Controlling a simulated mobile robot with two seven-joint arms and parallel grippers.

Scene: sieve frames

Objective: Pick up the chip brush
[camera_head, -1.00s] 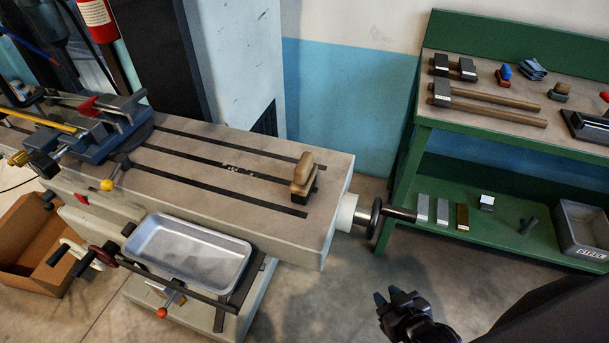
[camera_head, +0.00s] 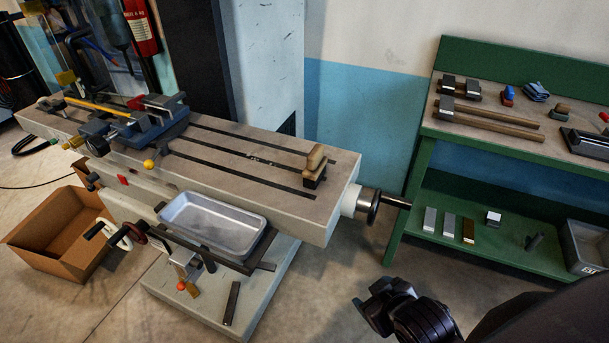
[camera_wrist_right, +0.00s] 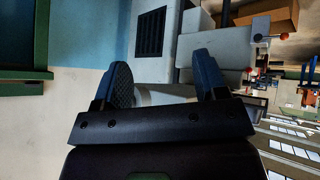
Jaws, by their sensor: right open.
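The chip brush (camera_head: 315,167), with a tan wooden top and a dark lower part, stands on the right end of the grey machine table (camera_head: 335,200) in the head view. My right gripper (camera_head: 368,306) is in the lower right of that view, in front of the table and well apart from the brush. In the right wrist view my right gripper (camera_wrist_right: 165,80) has its two fingers spread with nothing between them. I cannot make out the brush in that view. My left gripper is not in view.
A vise (camera_head: 135,125) sits on the table's left part. A metal tray (camera_head: 212,222) hangs at its front, and a handwheel (camera_head: 373,207) sticks out at its right end. A green workbench (camera_head: 450,135) with hammers stands right. A cardboard box (camera_head: 65,235) lies on the floor.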

